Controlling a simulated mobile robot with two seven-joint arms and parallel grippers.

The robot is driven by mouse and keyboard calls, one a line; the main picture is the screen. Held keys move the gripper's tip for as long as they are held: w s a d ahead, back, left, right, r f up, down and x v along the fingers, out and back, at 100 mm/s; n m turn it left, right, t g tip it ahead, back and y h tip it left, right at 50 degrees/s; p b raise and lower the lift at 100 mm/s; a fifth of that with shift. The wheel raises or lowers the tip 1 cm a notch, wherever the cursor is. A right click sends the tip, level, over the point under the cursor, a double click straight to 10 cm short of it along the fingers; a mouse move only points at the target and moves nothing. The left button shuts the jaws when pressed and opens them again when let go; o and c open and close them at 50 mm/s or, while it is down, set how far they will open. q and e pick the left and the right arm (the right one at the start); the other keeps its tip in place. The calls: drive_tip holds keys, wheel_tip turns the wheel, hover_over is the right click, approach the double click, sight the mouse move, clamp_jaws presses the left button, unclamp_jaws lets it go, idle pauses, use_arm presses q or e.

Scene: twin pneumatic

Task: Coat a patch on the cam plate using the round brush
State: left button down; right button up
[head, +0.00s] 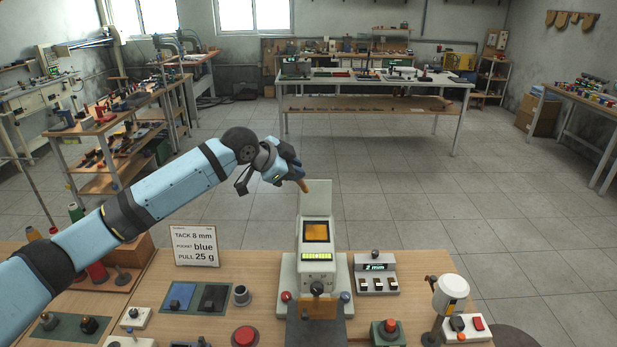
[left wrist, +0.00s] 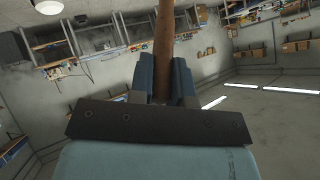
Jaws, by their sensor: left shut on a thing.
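My left gripper (head: 298,174) is raised above the back of the bench and is shut on a brown wooden handle, which looks like the round brush (head: 304,186). In the left wrist view the brush handle (left wrist: 163,45) stands between the two blue-grey fingers (left wrist: 162,80). Its bristles cannot be made out. The gripper is above the pale machine (head: 317,265), apart from it. The machine has an orange square panel (head: 316,231) and a brown-orange plate (head: 318,307) low at its front. I cannot tell which part is the cam plate. My right gripper is not in view.
A sign (head: 194,246) reads "TACK 8 mm, POCKET blue, PULL 25 g". A blue pad (head: 179,296) and a dark pad lie left of the machine, near a grey cup (head: 241,295). A red button (head: 245,337) is in front.

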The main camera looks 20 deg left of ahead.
use_arm(q)
drive_tip(key=shift+a+f, duration=0.15)
drive_tip(key=shift+a, duration=0.05)
wheel_tip(320, 180, down, 5)
drive_tip(key=b, duration=0.4)
